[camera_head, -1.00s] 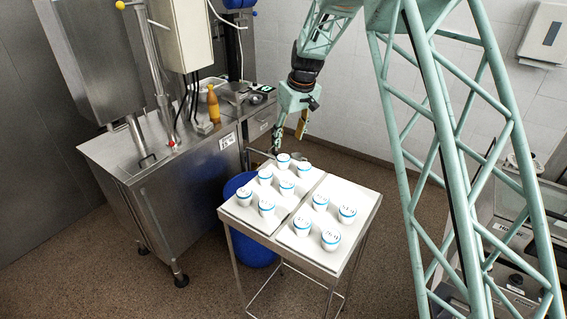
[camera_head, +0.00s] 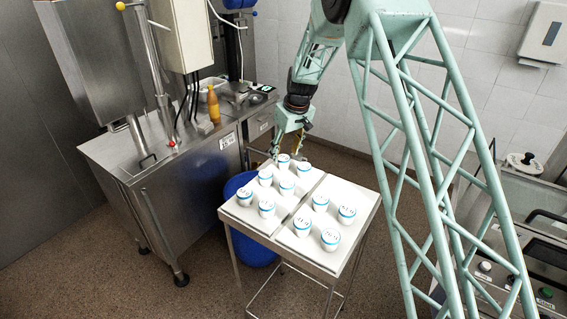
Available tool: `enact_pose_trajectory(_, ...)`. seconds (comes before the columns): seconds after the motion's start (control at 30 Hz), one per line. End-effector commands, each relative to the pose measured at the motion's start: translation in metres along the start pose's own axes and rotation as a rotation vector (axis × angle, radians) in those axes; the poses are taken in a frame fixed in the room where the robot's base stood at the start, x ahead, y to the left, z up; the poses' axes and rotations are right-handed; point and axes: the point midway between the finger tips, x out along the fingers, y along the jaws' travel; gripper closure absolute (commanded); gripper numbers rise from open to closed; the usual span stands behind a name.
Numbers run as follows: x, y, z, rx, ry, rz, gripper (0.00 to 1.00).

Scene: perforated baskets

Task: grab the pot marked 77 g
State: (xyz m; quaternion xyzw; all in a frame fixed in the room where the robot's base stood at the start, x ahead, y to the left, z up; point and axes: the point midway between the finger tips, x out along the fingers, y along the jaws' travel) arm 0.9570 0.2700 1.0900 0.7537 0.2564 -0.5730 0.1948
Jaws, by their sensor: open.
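Several white pots with blue rims and dark lid markings stand upright on two white boards on a small metal table (camera_head: 272,240). The markings are too small to read surely, so I cannot tell which pot is 77 g. My gripper (camera_head: 289,153) is open at the back edge of the table. Its fingers come down on either side of the rearmost pot (camera_head: 283,161); I cannot tell whether they touch it. Another pot (camera_head: 304,170) stands just right of it. Nearer pots include one at the left corner (camera_head: 244,196) and one at the front right (camera_head: 330,239).
A steel machine counter (camera_head: 190,170) with an orange bottle (camera_head: 213,104) stands at the left. A blue drum (camera_head: 240,184) is behind and below the table. Another machine (camera_head: 520,230) is at the right. Neighbouring pots stand close to my gripper.

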Motion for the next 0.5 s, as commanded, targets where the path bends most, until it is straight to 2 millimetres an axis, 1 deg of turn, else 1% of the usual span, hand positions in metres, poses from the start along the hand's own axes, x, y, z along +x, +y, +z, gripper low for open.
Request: enact_pose_trajectory(0.5,0.0045,-0.0001,0.0001,0.0,0.0,0.0,0.52)
